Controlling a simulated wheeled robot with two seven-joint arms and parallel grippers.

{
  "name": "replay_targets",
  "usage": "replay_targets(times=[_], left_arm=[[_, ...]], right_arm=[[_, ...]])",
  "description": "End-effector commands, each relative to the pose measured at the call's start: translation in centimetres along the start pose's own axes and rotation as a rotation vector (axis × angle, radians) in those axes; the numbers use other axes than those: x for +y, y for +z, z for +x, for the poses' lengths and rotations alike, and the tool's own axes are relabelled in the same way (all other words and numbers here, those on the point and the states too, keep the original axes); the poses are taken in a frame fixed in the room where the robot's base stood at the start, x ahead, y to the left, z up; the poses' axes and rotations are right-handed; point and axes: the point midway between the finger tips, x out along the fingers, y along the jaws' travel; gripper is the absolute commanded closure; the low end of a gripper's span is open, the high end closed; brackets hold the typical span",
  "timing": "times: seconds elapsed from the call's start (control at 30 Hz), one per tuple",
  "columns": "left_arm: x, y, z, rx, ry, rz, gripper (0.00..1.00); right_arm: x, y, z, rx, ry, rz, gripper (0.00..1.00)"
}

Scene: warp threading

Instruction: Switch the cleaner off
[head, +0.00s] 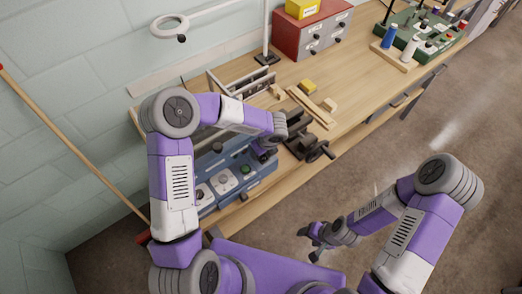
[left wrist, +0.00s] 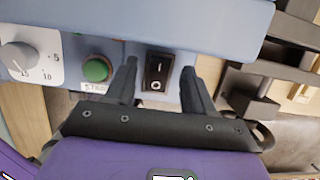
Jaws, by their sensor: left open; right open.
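The cleaner (head: 232,162) is a blue box on the near left part of the bench, partly hidden by my left arm. In the left wrist view its blue front (left wrist: 215,48) carries a black rocker switch (left wrist: 157,72) marked I above and O below. I cannot tell which half is pressed in. My left gripper (left wrist: 159,69) is open, with one finger on each side of the switch and nothing held; it is small and dark in the head view (head: 267,152). My right gripper (head: 308,243) is open and empty over the floor, away from the bench.
A green button (left wrist: 96,69) and a white dial (left wrist: 22,56) are left of the switch. A dark vise (head: 304,145) stands close to the right of the cleaner. Wood blocks, a red drawer cabinet (head: 290,38) and spools lie farther along the bench. A broom handle (head: 75,143) leans at left.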

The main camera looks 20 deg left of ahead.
Motion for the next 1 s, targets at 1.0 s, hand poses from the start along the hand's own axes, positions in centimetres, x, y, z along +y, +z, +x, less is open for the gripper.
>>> replay_targets(times=[1.0], left_arm=[[0.0, 0.0, -6.6, 0.000, 0.000, 0.000, 0.47]], right_arm=[[-0.1, 0.0, -0.3, 0.000, 0.000, 0.000, 0.40]])
